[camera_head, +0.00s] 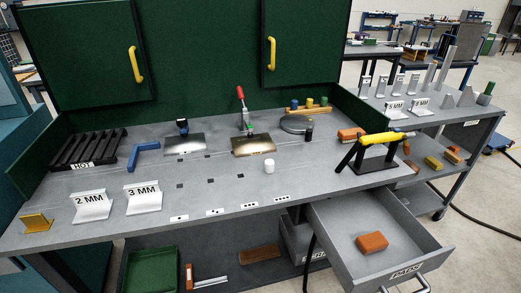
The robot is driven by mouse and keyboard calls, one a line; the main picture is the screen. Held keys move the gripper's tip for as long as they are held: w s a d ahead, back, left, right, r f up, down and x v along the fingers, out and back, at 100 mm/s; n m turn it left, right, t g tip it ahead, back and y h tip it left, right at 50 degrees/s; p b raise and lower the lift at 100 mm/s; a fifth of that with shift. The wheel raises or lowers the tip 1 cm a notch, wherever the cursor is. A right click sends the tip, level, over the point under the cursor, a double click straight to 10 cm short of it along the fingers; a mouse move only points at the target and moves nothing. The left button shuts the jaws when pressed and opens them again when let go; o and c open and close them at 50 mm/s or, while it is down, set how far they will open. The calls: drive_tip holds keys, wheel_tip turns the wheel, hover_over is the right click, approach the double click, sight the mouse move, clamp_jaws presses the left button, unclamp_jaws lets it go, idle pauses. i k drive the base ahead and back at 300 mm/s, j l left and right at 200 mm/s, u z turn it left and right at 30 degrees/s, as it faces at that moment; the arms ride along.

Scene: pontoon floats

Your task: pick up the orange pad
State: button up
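An orange pad (372,242) lies flat inside the open grey drawer (335,238) below the right end of the bench. The drawer's front carries a label that reads "PADS". Nothing covers the pad, and there is bare drawer floor around it. A second orange block (352,134) lies on the bench top, behind a yellow tool on a black stand. My gripper is not in view.
The yellow tool (383,139) on its stand is near the bench's right end, above the drawer. "2 MM" (92,206) and "3 MM" (143,198) metal pieces stand at the front left. A green bin (152,270) sits below.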

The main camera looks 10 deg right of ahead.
sight(373, 242)
drive_tip(key=i+j, duration=0.35)
drive_tip(key=i+j+z, duration=0.1)
drive_tip(key=i+j, duration=0.25)
drive_tip(key=i, duration=0.2)
